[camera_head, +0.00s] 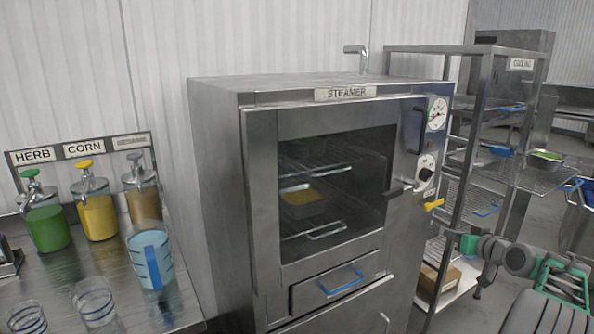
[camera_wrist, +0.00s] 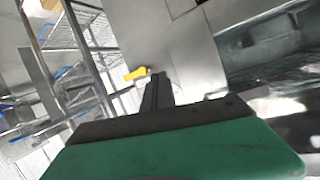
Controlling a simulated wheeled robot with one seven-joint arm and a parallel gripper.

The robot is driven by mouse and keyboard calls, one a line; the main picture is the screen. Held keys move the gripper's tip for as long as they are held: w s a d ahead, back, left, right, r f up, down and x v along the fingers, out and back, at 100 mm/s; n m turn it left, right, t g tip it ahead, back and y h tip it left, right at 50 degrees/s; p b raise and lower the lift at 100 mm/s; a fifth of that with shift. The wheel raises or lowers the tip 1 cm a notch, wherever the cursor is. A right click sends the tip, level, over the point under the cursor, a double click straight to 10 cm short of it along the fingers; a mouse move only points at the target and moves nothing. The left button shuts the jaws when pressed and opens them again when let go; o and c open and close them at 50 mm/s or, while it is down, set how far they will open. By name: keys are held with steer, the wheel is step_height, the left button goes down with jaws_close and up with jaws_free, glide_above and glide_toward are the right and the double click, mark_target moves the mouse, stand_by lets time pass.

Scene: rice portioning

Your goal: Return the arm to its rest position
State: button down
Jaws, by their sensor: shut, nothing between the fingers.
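My arm reaches in from the lower right of the head view. My gripper (camera_head: 456,240) is at its left end, in front of the steamer's right side and below a yellow lever (camera_head: 434,205). In the wrist view my gripper (camera_wrist: 157,92) is shut with nothing between its fingers. The yellow lever (camera_wrist: 135,74) shows just left of the fingertips there; I cannot tell whether they touch it. The steamer (camera_head: 220,180) has its glass door shut, and a tray of yellow food (camera_head: 303,197) sits on a rack inside.
A wire rack (camera_head: 462,150) stands right of the steamer, close behind my gripper, with a cardboard box (camera_head: 440,277) low on it. A cooling shelf (camera_head: 520,176) holds a tray of green food (camera_head: 547,157). Dispensers and cups stand on the left counter (camera_head: 120,290).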

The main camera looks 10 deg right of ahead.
steer(key=s+a+f+m+g, duration=0.1)
steer(key=s+f+m+g, duration=0.35)
steer(key=f, duration=1.05)
steer(key=s+a+f+g+y, duration=0.1)
steer(key=s+a+f+g, duration=0.2)
steer(key=s, duration=0.4)
steer(key=s+a+f+g, duration=0.2)
steer(key=s+a+f, duration=0.1)
steer(key=s+f, duration=0.25)
steer(key=s+a+r+g+p, duration=0.1)
steer(key=s+a+r+g, duration=0.2)
steer(key=a, duration=0.5)
steer(key=s+a+r+g+p, duration=0.1)
steer(key=s+a+r, duration=0.1)
steer(key=s+a, duration=0.45)
steer(key=s+a+r+g+p, duration=0.1)
steer(key=s+a+r, duration=0.25)
steer(key=a, duration=0.55)
steer(key=w+a+r+n+t+p, duration=0.3)
steer(key=w+a+r+n, duration=0.2)
steer(key=a+r, duration=0.6)
steer(key=a+n, duration=0.2)
steer(key=a, duration=0.2)
steer(key=shift+r, duration=0.25)
